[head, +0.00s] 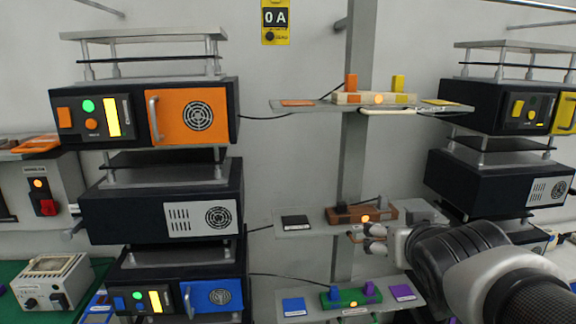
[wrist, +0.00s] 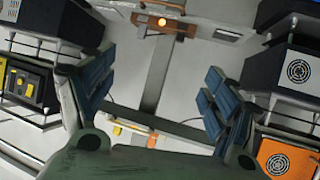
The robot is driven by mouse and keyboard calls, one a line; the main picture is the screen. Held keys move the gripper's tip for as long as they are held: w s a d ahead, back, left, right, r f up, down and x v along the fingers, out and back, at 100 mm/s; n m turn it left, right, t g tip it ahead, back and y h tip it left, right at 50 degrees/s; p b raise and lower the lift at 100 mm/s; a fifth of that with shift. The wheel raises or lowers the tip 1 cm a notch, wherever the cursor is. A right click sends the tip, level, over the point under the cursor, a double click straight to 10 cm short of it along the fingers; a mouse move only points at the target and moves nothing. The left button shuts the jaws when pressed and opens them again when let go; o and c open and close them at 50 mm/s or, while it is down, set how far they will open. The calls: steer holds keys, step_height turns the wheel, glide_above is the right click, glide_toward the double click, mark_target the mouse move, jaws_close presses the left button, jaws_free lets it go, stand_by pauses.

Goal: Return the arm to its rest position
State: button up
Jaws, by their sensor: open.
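My arm (head: 470,262) reaches in from the lower right of the head view. My gripper (head: 364,238) is at its left end, in front of the middle shelf (head: 318,214) and the grey upright post. In the wrist view my gripper (wrist: 156,75) shows two blue-padded fingers spread wide apart. Nothing is held between them. A brown lever block (head: 352,215) with a lit orange lamp sits on the middle shelf, just above the gripper in the head view. The same block (wrist: 165,22) shows upside down at the top of the wrist view. I cannot tell whether the gripper touches the shelf.
A stack with an orange-door unit (head: 190,114) stands left. Another stack with a yellow-door unit (head: 510,104) stands right. The upper shelf (head: 290,103) holds a cream block (head: 360,99).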

steer(key=s+a+f+g+b, duration=0.2)
steer(key=s+f+b, duration=0.1)
steer(key=s+f, duration=0.5)
steer(key=s+a+f+n+g+y+b, duration=0.1)
steer(key=s+a+f+g+b, duration=0.1)
steer(key=s+f, duration=0.5)
steer(key=s+a+f+g+y+b, duration=0.1)
steer(key=s+a+f+g+b, duration=0.1)
steer(key=s+f, duration=0.6)
steer(key=f+g+b, duration=0.1)
steer(key=f+b, duration=0.1)
steer(key=shift+s+a+g+b, duration=0.3)
steer(key=shift+a+b, duration=0.05)
steer(key=shift+a, duration=0.05)
